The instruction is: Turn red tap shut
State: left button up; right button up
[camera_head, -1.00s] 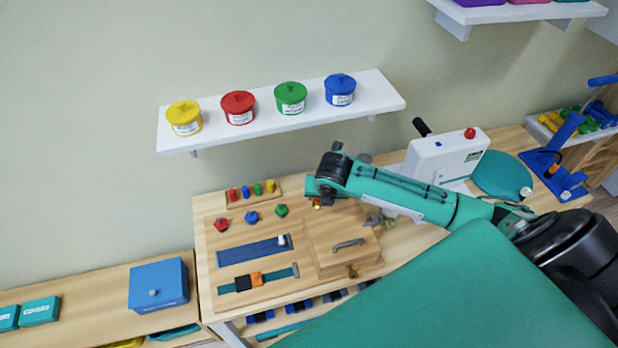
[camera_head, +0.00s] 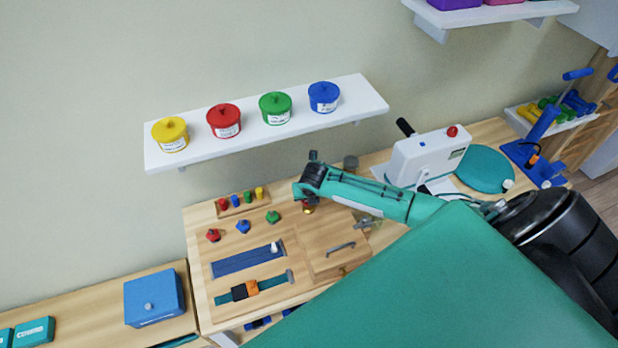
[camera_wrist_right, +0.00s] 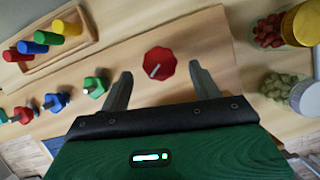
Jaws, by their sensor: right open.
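A red tap (camera_wrist_right: 159,64), a faceted round knob with a pale line on its face, sits on a wooden surface in the right wrist view. My right gripper (camera_wrist_right: 161,70) is open, with one finger on each side of the tap's near edge and gaps between them; I cannot tell how far above it the tips are. In the head view my right gripper (camera_head: 309,190) hangs over the workbench and mostly hides this spot. A smaller red knob (camera_head: 213,235) stands in a row with a blue knob (camera_head: 243,226) and a green knob (camera_head: 273,217). My left gripper is not in view.
A peg rack (camera_wrist_right: 50,58) with coloured pegs lies left of the gripper. Jars (camera_wrist_right: 303,97) stand at the right. A white machine (camera_head: 428,158) stands on the bench right of my arm. A white shelf (camera_head: 160,160) holds coloured pots above.

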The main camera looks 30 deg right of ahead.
jog(key=shift+x, duration=0.95)
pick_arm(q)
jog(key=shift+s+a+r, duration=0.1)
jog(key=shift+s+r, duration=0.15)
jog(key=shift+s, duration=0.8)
pick_arm(e)
jog(key=shift+w+d+f, duration=0.1)
jog(key=shift+w+f, duration=0.15)
jog(key=shift+f, duration=0.2)
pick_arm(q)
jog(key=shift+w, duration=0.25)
pick_arm(e)
jog(key=c, duration=1)
